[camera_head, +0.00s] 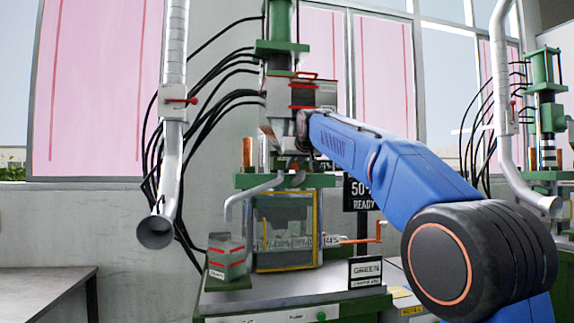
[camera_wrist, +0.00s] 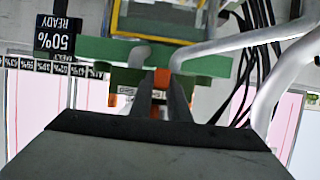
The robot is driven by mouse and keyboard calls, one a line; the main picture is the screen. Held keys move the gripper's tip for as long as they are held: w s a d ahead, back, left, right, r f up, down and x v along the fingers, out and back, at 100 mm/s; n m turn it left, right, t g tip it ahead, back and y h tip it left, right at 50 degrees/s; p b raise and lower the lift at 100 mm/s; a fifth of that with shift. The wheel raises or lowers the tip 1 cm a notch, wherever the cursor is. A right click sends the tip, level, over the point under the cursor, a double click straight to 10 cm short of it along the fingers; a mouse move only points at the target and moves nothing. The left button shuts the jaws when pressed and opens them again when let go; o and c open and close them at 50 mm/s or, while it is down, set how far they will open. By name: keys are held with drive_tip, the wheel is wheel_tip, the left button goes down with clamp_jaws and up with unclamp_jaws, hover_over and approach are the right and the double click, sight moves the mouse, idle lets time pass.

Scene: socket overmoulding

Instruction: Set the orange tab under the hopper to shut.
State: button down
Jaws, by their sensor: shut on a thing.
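The orange tab (camera_wrist: 162,79) shows in the wrist view, between the tips of my gripper (camera_wrist: 161,86). My gripper is shut on it. The wrist picture is upside down. There the tab is hidden or too small to make out. Whether the tab stands at open or shut cannot be told from these frames.
A bent grey pipe (camera_wrist: 240,42) and black hoses pass close to my gripper. Below stands a yellow-framed guard (camera_head: 286,232).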

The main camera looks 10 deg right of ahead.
drive_tip(key=shift+d, duration=0.5)
drive_tip(key=c, duration=1.7)
unclamp_jaws()
drive_tip(key=v, duration=1.7)
drive_tip(key=shift+s+r, duration=0.1)
drive_tip(key=shift+s, duration=0.05)
